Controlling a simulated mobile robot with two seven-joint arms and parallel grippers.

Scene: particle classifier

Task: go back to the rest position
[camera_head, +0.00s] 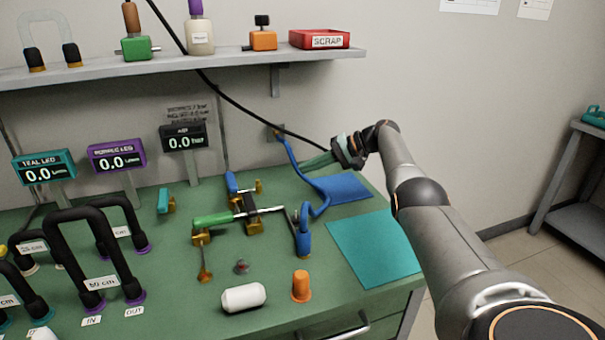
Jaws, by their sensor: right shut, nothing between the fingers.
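My right arm reaches in from the lower right. My right gripper (308,163) is held above the back right of the green workbench (180,290), with its fingers pointing left. It is shut and holds nothing. The blue mat (348,188) lies below it, and a blue hose (290,155) passes close to its fingers in the picture. I cannot tell whether they touch. My left gripper is not in view.
Black hoses (110,225) stand at left. A shelf (180,63) holds a red scrap bin (320,39).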

